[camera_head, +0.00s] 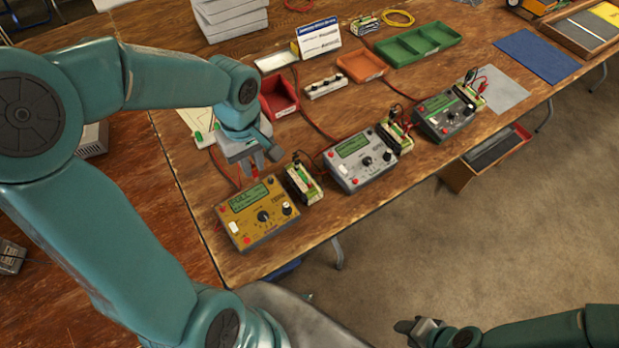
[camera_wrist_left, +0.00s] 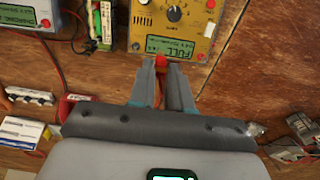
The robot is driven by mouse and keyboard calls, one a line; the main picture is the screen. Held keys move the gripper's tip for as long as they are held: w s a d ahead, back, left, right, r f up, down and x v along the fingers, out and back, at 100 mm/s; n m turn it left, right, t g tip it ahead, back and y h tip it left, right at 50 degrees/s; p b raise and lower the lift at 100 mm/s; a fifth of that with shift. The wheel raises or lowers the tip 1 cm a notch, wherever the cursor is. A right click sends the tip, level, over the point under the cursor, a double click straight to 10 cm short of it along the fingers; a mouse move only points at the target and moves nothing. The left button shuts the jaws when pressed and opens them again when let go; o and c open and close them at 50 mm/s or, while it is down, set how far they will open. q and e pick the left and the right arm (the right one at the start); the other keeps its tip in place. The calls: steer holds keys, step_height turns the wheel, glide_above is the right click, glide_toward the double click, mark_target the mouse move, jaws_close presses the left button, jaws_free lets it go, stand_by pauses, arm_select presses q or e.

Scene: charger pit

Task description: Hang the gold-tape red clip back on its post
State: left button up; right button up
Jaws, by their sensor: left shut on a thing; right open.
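My left gripper (camera_head: 250,170) is shut on a red clip, which shows as a small red tip just beyond the fingers. In the left wrist view, the red clip (camera_wrist_left: 160,60) sticks out between the fingertips of my left gripper (camera_wrist_left: 160,68), over the edge of the gold charger (camera_wrist_left: 185,18). Gold tape on it cannot be made out clearly. The gold charger (camera_head: 273,226) has a lit display reading FULL in the wrist view. A battery board (camera_head: 303,184) with a black clip stands beside it. My right gripper (camera_head: 420,328) is open and empty, away from the table.
Two grey chargers (camera_head: 345,174) (camera_head: 433,128) stand further right with their own boards and clips. A red bin (camera_head: 277,106), an orange tray (camera_head: 361,77) and a green tray (camera_head: 455,38) lie behind. Red cables cross the wooden table (camera_head: 185,165).

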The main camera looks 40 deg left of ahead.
arm_select(q)
steer(key=s+a, duration=0.5)
steer(key=s, duration=0.3)
steer(key=shift+a+b, duration=0.3)
steer(key=shift+b, duration=0.1)
steer(key=shift+f, duration=0.2)
steer(key=shift+f+b, duration=3.25)
steer(key=shift+f, duration=0.1)
steer(key=shift+f+b, duration=0.2)
steer(key=shift+b, duration=0.1)
steer(key=o, duration=0.9)
